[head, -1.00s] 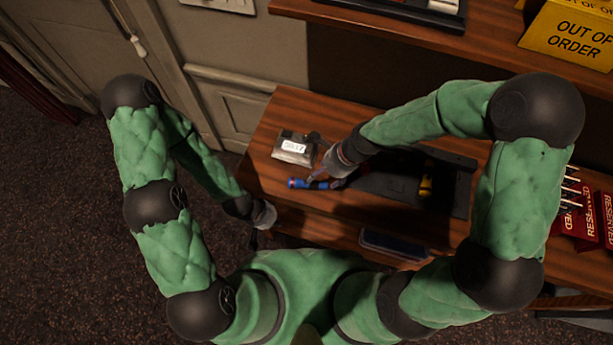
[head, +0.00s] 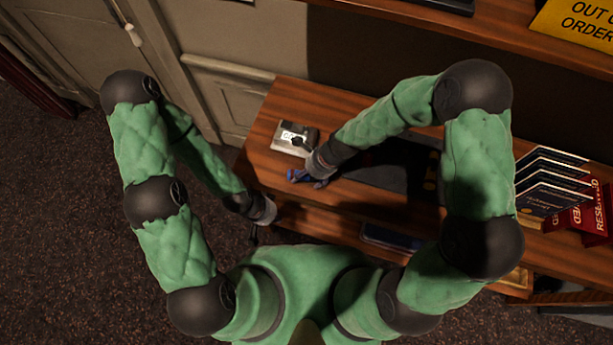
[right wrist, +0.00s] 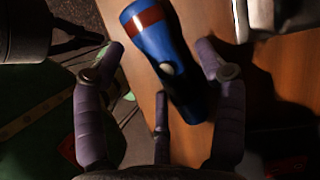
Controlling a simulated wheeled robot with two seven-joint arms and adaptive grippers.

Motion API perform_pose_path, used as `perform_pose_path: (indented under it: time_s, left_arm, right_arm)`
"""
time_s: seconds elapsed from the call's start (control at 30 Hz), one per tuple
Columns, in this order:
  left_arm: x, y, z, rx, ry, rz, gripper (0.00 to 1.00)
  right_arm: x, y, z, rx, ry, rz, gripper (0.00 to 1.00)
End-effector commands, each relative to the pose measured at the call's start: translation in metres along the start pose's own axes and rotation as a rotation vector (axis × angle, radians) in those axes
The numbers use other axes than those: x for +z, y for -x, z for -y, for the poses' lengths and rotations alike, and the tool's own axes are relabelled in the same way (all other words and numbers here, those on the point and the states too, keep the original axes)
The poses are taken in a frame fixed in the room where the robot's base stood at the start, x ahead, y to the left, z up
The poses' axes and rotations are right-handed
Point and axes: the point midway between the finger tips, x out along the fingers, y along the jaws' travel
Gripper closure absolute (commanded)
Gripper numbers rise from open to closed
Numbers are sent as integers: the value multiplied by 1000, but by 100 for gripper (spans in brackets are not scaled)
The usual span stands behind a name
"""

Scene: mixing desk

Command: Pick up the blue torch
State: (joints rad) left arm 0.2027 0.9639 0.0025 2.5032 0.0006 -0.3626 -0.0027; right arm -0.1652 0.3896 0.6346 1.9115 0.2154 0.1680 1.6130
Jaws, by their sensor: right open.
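The blue torch (head: 297,175) lies on the wooden desk (head: 262,165) near its left end, partly covered by my right gripper (head: 313,181). In the right wrist view the torch (right wrist: 165,60) has a red band near its far end and a pale button. It lies lengthwise between the spread fingers of my right gripper (right wrist: 160,52), with gaps on both sides. That gripper is open and not closed on it. My left gripper (head: 258,226) hangs off the desk's left front corner, small and dark, so its fingers are unclear.
A grey box with a white label (head: 293,138) sits just behind the torch. A dark mat (head: 385,170) lies to the right under my right arm. Dark cards (head: 550,180) and red reserved signs (head: 592,205) stand farther right. A shelf (head: 440,35) overhangs the back.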

Motion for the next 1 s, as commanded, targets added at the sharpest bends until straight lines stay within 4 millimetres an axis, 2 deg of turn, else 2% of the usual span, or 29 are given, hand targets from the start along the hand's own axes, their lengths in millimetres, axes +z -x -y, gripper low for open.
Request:
perform_pose_path:
  time_s: [0.2, 0.27, 0.43, 0.77, 1.0]
  left_arm:
    - [0, 0, 0, 0, 0, 0, 100]
    - [0, 0, 0, 0, 0, 0, 100]
    - [0, 0, 0, 0, 0, 0, 100]
    - [0, 0, 0, 0, 0, 0, 100]
    - [0, 9, -3, 0, 0, 0, 100]
  right_arm:
    - [0, -1, 1, -2, 0, 1, 29]
    - [0, -1, 1, -2, 0, 1, 43]
    - [0, -1, 1, -2, 0, 0, 91]
    - [0, 0, 0, -1, 0, 0, 93]
    - [7, 15, 1, -3, 1, 0, 93]
